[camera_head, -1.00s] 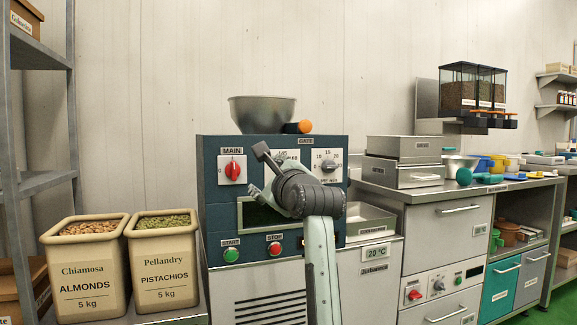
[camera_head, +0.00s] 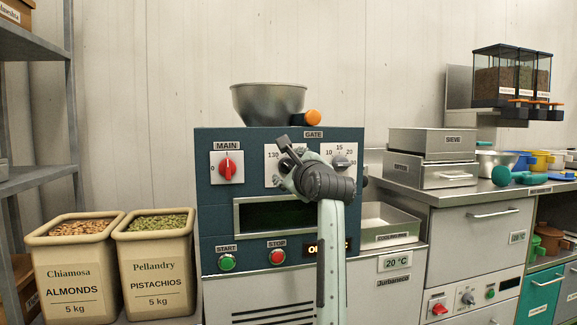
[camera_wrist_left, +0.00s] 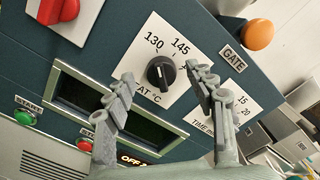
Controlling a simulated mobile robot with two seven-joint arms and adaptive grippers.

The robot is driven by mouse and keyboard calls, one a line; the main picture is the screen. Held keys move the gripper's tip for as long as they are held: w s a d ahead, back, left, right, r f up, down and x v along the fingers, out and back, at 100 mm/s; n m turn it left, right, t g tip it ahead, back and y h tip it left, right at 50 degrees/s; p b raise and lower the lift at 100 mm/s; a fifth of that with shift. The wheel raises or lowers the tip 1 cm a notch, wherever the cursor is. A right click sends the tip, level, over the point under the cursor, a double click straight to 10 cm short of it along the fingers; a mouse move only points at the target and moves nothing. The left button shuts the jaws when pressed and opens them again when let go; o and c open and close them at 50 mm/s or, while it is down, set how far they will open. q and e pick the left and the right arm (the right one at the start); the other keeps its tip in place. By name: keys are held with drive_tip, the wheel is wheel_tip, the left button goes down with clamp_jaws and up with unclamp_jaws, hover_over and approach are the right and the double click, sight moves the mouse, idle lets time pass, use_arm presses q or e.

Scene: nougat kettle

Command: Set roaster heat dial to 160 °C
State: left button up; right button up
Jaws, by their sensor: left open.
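The roaster (camera_head: 225,240) is a dark teal panel. Its heat dial is a black knob (camera_wrist_left: 160,73) on a white plate (camera_head: 271,152), with 130 and 145 legible; the higher marks are partly covered by a finger. The knob's exact setting is unclear. My left gripper (camera_head: 284,165) is in front of the heat plate and hides most of the dial in the head view. In the left wrist view its fingers (camera_wrist_left: 160,77) are open, one on each side of the knob; contact cannot be told. My right gripper is not in view.
The red MAIN switch (camera_head: 227,167) is left of the heat dial, the TIME dial (camera_head: 341,161) close on its right. Green START (camera_head: 227,262) and red STOP (camera_head: 277,256) buttons lie below. A metal hopper (camera_head: 268,103) and orange GATE knob (camera_head: 313,117) are on top.

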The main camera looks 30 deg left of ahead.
use_arm(q)
drive_tip(key=shift+x, duration=0.95)
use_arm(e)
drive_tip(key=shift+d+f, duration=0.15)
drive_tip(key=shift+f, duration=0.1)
use_arm(q)
drive_tip(key=shift+c, duration=0.6)
drive_tip(key=shift+d, duration=0.1)
drive_tip(key=c, duration=1)
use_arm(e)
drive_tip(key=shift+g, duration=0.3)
